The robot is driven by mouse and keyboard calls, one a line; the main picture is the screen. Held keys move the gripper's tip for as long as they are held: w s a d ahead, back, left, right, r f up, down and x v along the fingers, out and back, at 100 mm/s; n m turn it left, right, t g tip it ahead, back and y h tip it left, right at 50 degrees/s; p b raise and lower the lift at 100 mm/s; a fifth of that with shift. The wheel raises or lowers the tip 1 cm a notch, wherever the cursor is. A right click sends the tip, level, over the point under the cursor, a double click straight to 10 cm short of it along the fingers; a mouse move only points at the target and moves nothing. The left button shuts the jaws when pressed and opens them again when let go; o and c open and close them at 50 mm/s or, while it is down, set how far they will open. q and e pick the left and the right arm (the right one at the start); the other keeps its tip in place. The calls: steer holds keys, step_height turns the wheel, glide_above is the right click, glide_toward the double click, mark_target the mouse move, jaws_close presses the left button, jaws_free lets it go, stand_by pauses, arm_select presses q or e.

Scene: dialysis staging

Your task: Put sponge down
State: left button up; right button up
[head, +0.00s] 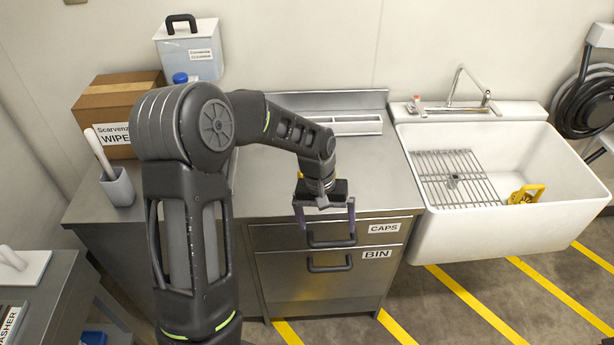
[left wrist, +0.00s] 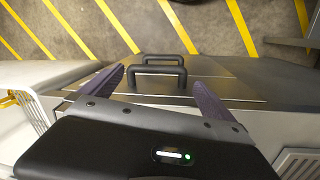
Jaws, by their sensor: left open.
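I cannot make out a sponge for certain in either view. A small yellow patch (head: 301,175) shows beside my left wrist in the head view, too hidden to identify. My left gripper (head: 326,228) is open and empty, its two purple-grey fingers pointing down at the front edge of the steel counter, by the CAPS drawer (head: 383,228). In the left wrist view the open fingers (left wrist: 158,76) stand either side of the dark drawer handles (left wrist: 160,72), with nothing held between them. My right gripper is not in view.
A white sink (head: 494,235) stands right, with a wire rack (head: 455,165) and a yellow object (head: 526,195) inside. A WIPES carton (head: 103,92), a cleaner container (head: 190,50) and a grey brush holder (head: 118,188) occupy the left. The counter (head: 375,180) right of my arm is clear.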

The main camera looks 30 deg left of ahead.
arm_select(q)
steer(key=s+d+f+m+h, duration=0.1)
steer(key=s+d+f, duration=0.3)
steer(key=d+f, duration=0.25)
steer(key=s+d+f+m+h, duration=0.1)
steer(key=s+d+f, duration=0.3)
steer(key=d+f, duration=0.3)
steer(key=s+d+f, duration=0.3)
steer(key=s+d, duration=0.1)
steer(key=s, duration=0.2)
steer(key=s+d+f+m, duration=0.1)
steer(key=s+d+f, duration=0.2)
steer(key=s, duration=0.4)
steer(key=shift+d+f+h, duration=0.3)
steer(key=shift+d+f, duration=0.05)
steer(key=shift+f, duration=0.15)
steer(key=shift+c, duration=0.2)
